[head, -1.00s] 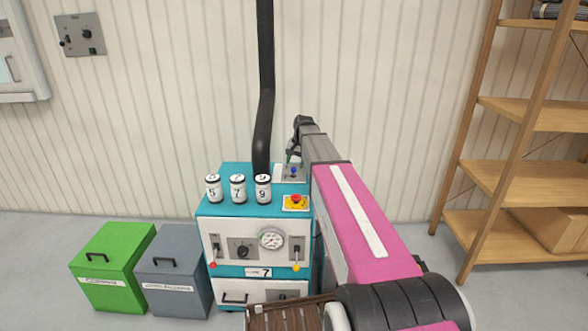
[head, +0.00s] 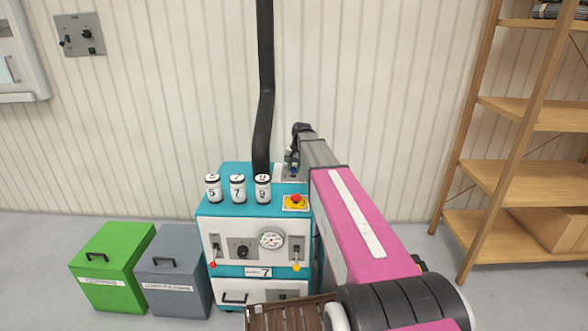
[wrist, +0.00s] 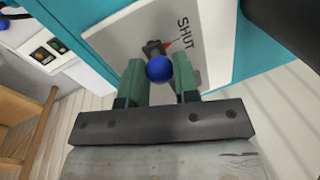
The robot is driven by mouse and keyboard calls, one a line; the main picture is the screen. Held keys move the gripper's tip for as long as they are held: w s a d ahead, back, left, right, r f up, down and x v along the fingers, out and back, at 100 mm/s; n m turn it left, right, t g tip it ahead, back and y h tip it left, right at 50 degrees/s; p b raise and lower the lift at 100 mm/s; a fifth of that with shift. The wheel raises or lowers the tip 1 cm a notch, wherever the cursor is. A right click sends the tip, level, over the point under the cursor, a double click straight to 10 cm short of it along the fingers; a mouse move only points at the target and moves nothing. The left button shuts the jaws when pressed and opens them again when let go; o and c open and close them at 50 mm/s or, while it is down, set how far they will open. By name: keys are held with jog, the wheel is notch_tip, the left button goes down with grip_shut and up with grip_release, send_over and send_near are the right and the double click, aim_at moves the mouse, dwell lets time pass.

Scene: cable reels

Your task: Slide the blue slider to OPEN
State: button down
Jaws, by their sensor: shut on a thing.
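The blue slider (wrist: 159,71) is a round blue knob on a pale plate (wrist: 130,35) on top of the teal machine (head: 240,209). In the wrist view a dark stem and a small red pointer show beside the knob, near the printed word SHUT (wrist: 185,34). No OPEN mark is visible. My gripper (wrist: 158,64) has its two green fingers on either side of the knob and is shut on it. In the head view my gripper (head: 294,160) is at the machine's back right corner, and the knob is mostly hidden there.
Several numbered white canisters (head: 238,189) and a red button on a yellow base (head: 295,202) stand on the machine top. A black pipe (head: 264,100) rises behind them. Green (head: 112,266) and grey (head: 173,274) bins stand left; a wooden shelf (head: 520,182) stands right.

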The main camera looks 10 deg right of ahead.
jog(key=w, duration=0.2)
jog(key=w+d, duration=0.1)
jog(key=w, duration=0.5)
jog(key=shift+w+d, duration=0.15)
jog(key=shift+d, duration=0.15)
jog(key=c, duration=0.9)
grip_release()
jog(key=shift+w, duration=0.1)
jog(key=shift+o, duration=0.2)
jog(key=shift+r, duration=0.15)
notch_tip(320, 180, up, 10)
jog(key=d, duration=0.2)
jog(key=shift+s+r, duration=0.2)
jog(key=shift+s, duration=0.25)
